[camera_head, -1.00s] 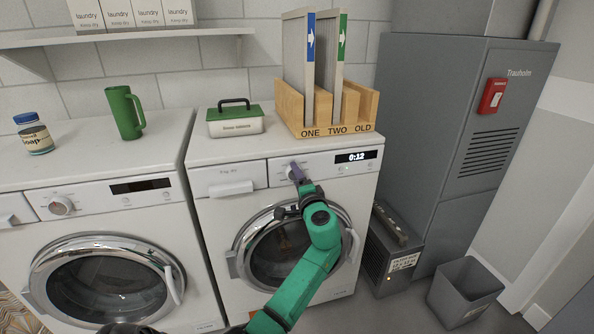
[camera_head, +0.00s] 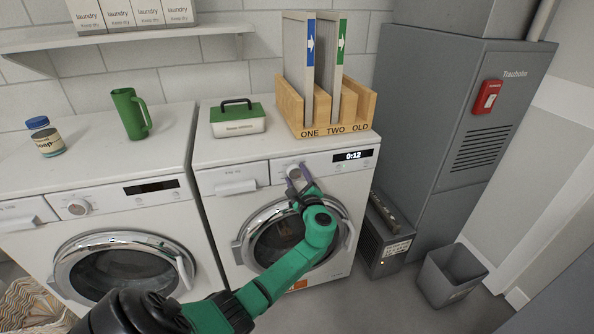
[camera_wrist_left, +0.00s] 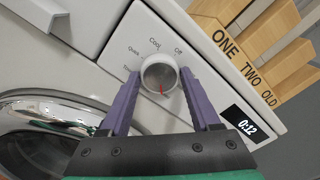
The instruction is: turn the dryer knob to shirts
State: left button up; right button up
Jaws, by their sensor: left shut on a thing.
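The dryer knob (camera_head: 293,170) is a round, pale dial on the right-hand machine's front panel. It also shows in the left wrist view (camera_wrist_left: 159,73), with a red mark pointing toward my gripper. The labels "Off", "Cool" and "Quick" are readable around it, and one starting with "T" is partly covered. No "shirts" label is readable. My left gripper (camera_head: 298,180) has its purple fingers on either side of the knob, shut on it, and it also shows in the left wrist view (camera_wrist_left: 161,80). My right gripper is not seen.
The dryer's display (camera_head: 353,156) reads 0:12. A wooden filter rack (camera_head: 328,128) and a green-lidded box (camera_head: 238,119) stand on top. A second machine (camera_head: 110,225) is to the left. A grey cabinet (camera_head: 455,130), a toolbox-like unit (camera_head: 385,240) and a bin (camera_head: 452,275) are to the right.

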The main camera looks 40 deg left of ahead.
pick_arm(q)
jog(key=m+p, duration=0.1)
jog(key=m, duration=0.1)
jog(key=m+p, duration=0.2)
jog(key=shift+r, duration=0.35)
jog(key=m+p, duration=0.2)
jog(key=m, duration=0.2)
jog(key=shift+f+m+p, duration=0.15)
jog(key=shift+m+p, duration=0.15)
jog(key=shift+p, duration=0.1)
jog(key=o, duration=1.4)
jog(key=shift+f, duration=0.15)
